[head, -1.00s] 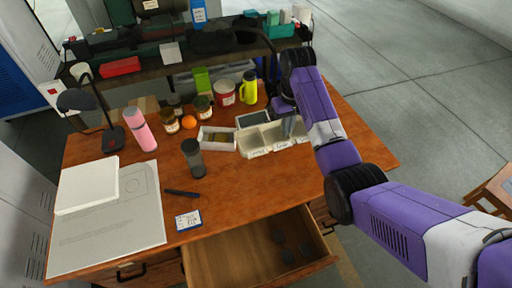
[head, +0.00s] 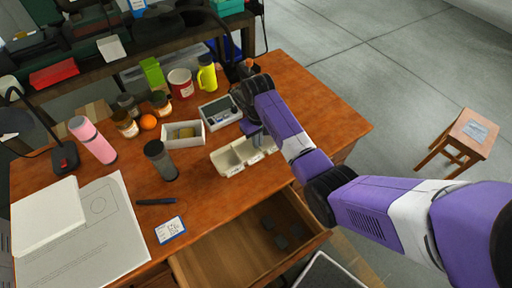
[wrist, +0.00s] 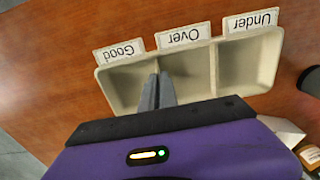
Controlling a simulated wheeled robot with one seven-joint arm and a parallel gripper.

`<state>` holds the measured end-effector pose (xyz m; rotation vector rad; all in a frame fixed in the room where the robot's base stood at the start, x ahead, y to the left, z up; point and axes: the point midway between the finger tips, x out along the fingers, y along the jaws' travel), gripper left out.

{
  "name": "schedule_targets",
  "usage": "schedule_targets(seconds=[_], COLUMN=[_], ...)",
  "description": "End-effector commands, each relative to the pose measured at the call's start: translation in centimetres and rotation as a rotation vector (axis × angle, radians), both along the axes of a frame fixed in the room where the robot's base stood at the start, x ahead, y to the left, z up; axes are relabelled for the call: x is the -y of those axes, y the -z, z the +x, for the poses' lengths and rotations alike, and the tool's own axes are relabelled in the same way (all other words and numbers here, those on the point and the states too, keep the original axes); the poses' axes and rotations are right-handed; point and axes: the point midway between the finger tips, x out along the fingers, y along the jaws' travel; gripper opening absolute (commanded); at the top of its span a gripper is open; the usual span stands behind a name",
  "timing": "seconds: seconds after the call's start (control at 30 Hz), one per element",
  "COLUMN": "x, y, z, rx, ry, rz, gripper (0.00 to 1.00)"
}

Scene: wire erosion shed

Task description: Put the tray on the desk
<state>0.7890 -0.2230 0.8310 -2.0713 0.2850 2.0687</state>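The tray (head: 232,167) is cream, with three compartments labelled "Good", "Over" and "Under". In the head view it is at the right part of the wooden desk (head: 300,88), on the top or just above it; I cannot tell which. My gripper (wrist: 158,76) comes down over the tray (wrist: 240,92). Its two grey fingers are close together at the divider between "Good" and "Over" and look shut on it. The compartments look empty where visible; the gripper hides part of them. In the head view my gripper (head: 256,140) is partly hidden by the arm.
A white box (head: 168,143) and a scale (head: 220,110) are beside and behind the tray. A dark tumbler (head: 159,160), an orange (head: 148,121) and jars stand left. An open drawer (head: 215,265) juts out at the front. A stool (head: 467,130) stands right.

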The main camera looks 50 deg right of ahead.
Motion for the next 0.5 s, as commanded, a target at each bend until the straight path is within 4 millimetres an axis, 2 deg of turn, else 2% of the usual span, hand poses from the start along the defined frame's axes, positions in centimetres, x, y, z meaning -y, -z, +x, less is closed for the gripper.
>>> schedule_targets(seconds=[0.03,0.2,0.5], x=[0.1,0.3,0.3], y=[1.3,3.0,2.9], z=[-0.1,-0.5,-0.6], rx=[0.0,0.001,0.001], ry=[0.0,0.002,0.002], rz=[0.0,0.0,0.0], gripper=[0.0,0.0,0.0])
